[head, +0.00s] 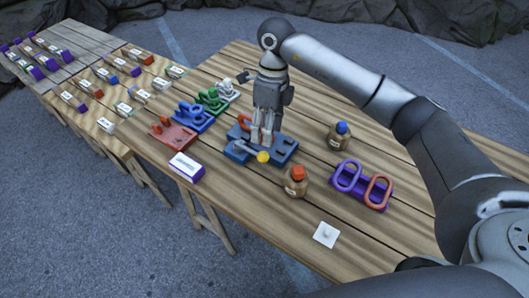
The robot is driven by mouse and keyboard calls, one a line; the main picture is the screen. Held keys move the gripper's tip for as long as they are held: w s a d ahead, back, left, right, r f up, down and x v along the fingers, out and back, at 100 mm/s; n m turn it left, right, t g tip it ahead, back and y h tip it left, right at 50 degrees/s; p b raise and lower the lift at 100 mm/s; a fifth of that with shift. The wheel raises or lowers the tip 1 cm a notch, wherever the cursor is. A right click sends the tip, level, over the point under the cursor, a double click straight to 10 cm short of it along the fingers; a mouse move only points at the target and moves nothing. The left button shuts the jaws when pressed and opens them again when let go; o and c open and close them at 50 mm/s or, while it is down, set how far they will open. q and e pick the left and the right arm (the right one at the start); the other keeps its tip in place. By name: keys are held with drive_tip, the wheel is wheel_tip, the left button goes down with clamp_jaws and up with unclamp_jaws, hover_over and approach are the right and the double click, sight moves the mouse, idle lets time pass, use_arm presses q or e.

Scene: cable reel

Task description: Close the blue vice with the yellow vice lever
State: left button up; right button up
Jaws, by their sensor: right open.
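The blue vice (283,151) sits on the wooden table near the middle of the head view. Its yellow lever knob (263,157) is on the near side, at the end of a grey lever that runs to the left. My right gripper (263,139) points down over the vice, just behind the yellow knob. Its fingers are open. I cannot tell whether they touch the vice, and they hide part of it. My left gripper is not in view.
Red (172,134), blue (192,116) and green (212,99) fixtures stand left of the vice, with a purple labelled block (186,167) in front. An orange-capped bottle (297,181), a blue-capped bottle (339,135) and a purple ring holder (351,196) stand to the right.

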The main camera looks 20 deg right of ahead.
sight(265, 152)
drive_tip(key=f, duration=0.2)
drive_tip(key=f+p, duration=0.1)
drive_tip(key=f, duration=0.1)
drive_tip(key=s+a+f, duration=0.1)
drive_tip(key=f, duration=0.2)
drive_tip(key=shift+p, duration=0.4)
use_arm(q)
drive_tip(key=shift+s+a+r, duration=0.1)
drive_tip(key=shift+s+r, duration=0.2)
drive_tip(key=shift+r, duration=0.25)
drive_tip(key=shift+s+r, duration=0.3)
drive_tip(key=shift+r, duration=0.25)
use_arm(e)
drive_tip(key=shift+s+f, duration=0.1)
drive_tip(key=shift+f, duration=0.5)
clamp_jaws()
